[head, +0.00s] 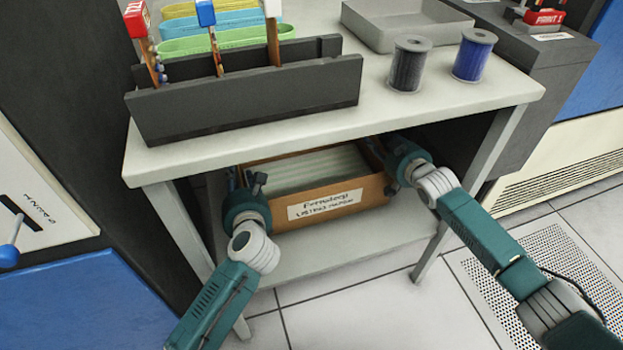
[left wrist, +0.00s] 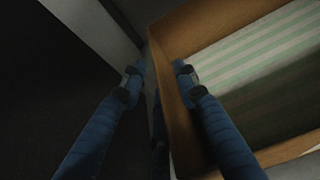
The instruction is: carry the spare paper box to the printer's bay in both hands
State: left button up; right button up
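The spare paper box (head: 335,206) is an open brown carton with a handwritten white label and pale striped paper inside. It rests on the lower shelf of the table. My left gripper (head: 236,180) is at its left end. In the left wrist view the fingers (left wrist: 158,76) are apart, one on each side of the box's end wall (left wrist: 172,112), with a gap showing beside the wall. My right gripper (head: 385,160) is at the box's right end; its fingertips are mostly hidden by the wrist. I cannot identify the printer's bay.
The tabletop (head: 430,104) overhangs the box closely. It bears a dark card rack (head: 250,98), two spools (head: 409,64) and a grey tray (head: 400,25). Table legs (head: 497,145) stand on both sides. A vented cream cabinet (head: 560,160) is at right. The tiled floor in front is clear.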

pick_arm(q)
jog(key=shift+c, duration=0.5)
pick_arm(e)
jog(key=shift+c, duration=0.5)
pick_arm(q)
grip_shut()
pick_arm(e)
grip_shut()
